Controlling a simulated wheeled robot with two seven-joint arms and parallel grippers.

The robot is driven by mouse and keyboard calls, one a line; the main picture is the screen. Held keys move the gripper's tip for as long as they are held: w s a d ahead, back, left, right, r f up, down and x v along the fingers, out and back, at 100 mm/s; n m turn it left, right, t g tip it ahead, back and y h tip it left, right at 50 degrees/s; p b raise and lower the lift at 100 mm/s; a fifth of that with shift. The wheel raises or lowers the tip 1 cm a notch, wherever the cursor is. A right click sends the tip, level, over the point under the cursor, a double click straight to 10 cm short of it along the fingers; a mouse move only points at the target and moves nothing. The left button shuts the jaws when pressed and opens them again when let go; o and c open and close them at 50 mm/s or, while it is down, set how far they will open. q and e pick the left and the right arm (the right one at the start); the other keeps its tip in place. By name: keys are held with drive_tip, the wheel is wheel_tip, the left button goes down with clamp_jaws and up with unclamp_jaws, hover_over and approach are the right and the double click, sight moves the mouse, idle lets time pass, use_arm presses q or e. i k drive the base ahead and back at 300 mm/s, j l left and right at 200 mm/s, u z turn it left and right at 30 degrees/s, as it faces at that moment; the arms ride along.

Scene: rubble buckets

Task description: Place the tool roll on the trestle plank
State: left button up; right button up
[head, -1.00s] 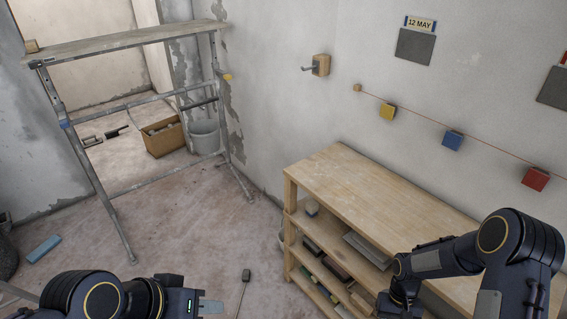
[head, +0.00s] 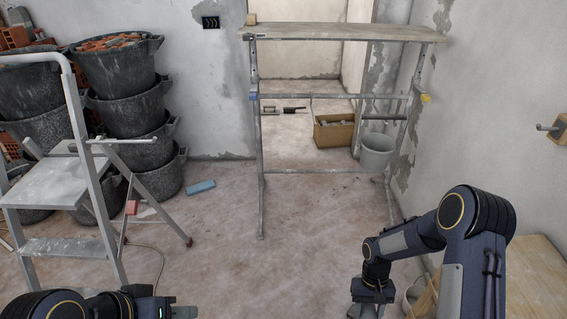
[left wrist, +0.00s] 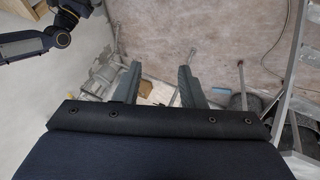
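The trestle plank (head: 345,32) lies level across the top of a grey metal trestle (head: 259,150), straight ahead in the head view. I cannot make out a tool roll in any view. My left gripper is at the lower left edge of the head view (head: 172,311), well short of the trestle, and partly cut off. In the left wrist view its two fingers (left wrist: 158,68) stand apart with nothing held between them. My right gripper (head: 370,308) hangs at the bottom edge, right of the middle; its fingertips are cut off.
A stepladder (head: 92,200) stands at the left before stacked rubble buckets (head: 118,75). A blue block (head: 201,187) lies on the floor. A cardboard box (head: 334,133) and grey bucket (head: 377,152) stand behind the trestle. A wooden bench (head: 520,285) is lower right. Middle floor is clear.

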sight(342, 27)
drive_tip(key=i+l+u, duration=0.25)
drive_tip(key=i, duration=0.45)
drive_tip(key=i+l+u, duration=0.25)
drive_tip(key=i+l, duration=0.15)
drive_tip(key=i, duration=0.25)
drive_tip(key=i+l+u, duration=0.2)
drive_tip(key=i+l, duration=0.3)
drive_tip(key=i, duration=0.1)
